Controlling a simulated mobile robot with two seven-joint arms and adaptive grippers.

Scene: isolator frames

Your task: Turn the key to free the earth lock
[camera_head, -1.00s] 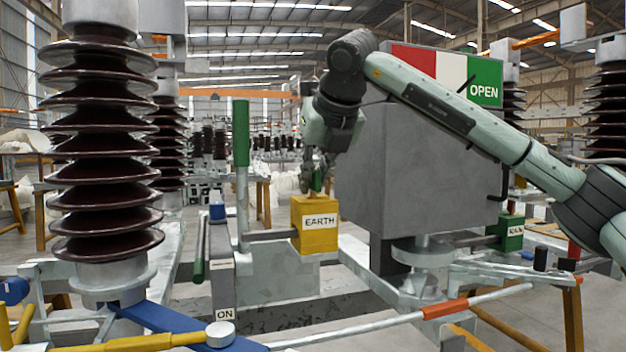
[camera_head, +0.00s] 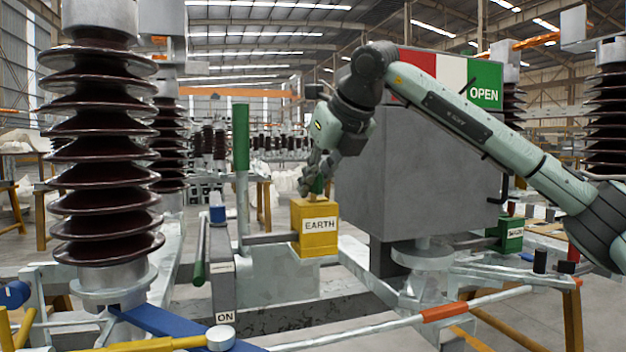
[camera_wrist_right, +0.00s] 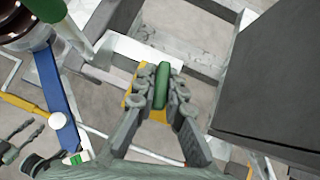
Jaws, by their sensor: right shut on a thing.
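The earth lock is a yellow box (camera_head: 316,235) with a white EARTH label, standing on the grey frame in the middle of the head view. A green key (camera_head: 319,184) stands up from its top. My right gripper (camera_head: 315,186) is above the box with its fingers around the key. In the right wrist view the gripper (camera_wrist_right: 162,92) is shut on the green key (camera_wrist_right: 161,86), one finger on each side. The yellow box (camera_wrist_right: 158,114) is partly hidden beneath the fingers. My left gripper is not in view.
A large grey cabinet (camera_head: 420,150) with an OPEN sign (camera_head: 484,88) stands close right of the lock. A green-topped upright handle (camera_head: 241,140) is to its left. A dark ribbed insulator (camera_head: 100,150) fills the left side. A second green lock box (camera_head: 510,234) is at right.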

